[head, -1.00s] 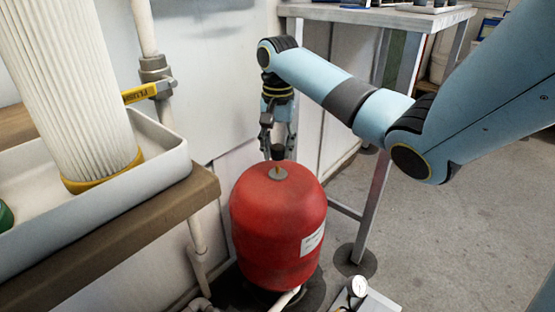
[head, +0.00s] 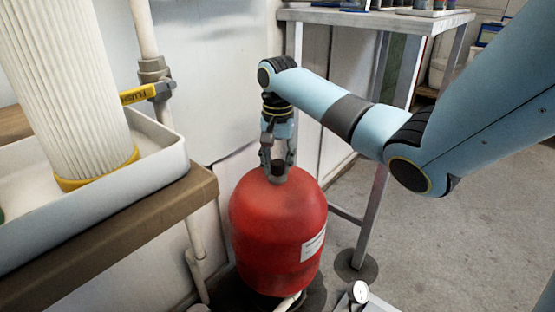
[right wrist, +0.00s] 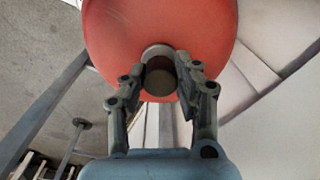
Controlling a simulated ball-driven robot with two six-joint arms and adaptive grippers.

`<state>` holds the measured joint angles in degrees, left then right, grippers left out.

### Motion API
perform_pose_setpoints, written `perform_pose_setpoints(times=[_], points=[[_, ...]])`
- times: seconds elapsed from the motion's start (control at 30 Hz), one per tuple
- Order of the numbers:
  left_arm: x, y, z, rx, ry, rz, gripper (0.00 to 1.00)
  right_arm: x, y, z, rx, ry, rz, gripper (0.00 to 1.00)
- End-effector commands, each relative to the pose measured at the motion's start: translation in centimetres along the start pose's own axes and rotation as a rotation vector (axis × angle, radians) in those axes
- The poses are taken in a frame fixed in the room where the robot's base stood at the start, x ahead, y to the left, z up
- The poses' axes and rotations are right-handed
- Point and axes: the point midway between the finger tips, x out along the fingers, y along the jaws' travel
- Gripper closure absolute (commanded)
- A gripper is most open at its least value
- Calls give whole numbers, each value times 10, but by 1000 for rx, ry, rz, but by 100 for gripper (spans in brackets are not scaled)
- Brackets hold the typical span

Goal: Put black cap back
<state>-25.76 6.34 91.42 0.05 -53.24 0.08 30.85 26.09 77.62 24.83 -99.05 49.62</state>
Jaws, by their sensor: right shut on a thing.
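The red tank (head: 270,235) stands upright on the floor between the wooden bench and a metal-legged table. My right gripper (head: 279,174) reaches straight down over its top, with its fingers shut on the black cap (head: 279,167). The cap is at the crown of the tank, where the small valve stem is now hidden. In the right wrist view, the dark round cap (right wrist: 159,80) lies between the two fingertips, in front of the red tank (right wrist: 205,35). I cannot tell whether the cap is fully seated. My left gripper is out of view.
The bench (head: 130,230) at left holds a white tray (head: 165,160) with a pleated filter (head: 65,90). A pipe with a yellow valve handle (head: 138,95) runs along the wall. A metal-legged table (head: 375,17) stands behind. A small gauge (head: 359,291) is at lower front. Open floor lies right.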

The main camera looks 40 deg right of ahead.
Motion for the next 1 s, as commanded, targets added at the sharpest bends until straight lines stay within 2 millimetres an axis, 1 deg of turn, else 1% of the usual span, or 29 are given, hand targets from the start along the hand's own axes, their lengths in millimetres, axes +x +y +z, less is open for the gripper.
perform_pose_setpoints(times=[0.1,0.13,0.3,0.67,0.77,0.87,1.0], points=[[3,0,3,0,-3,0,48,1,0,0,0,1,-1,84],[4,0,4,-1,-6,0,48,1,0,0,0,0,0,69],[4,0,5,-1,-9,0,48,1,0,0,0,1,0,47],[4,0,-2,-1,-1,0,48,-2,0,-1,0,2,0,47],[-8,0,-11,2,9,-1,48,-9,0,-1,0,3,0,47],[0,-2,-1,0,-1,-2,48,-23,0,-1,1,3,-3,47],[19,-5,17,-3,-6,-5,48,-41,0,-1,1,3,-3,47]])
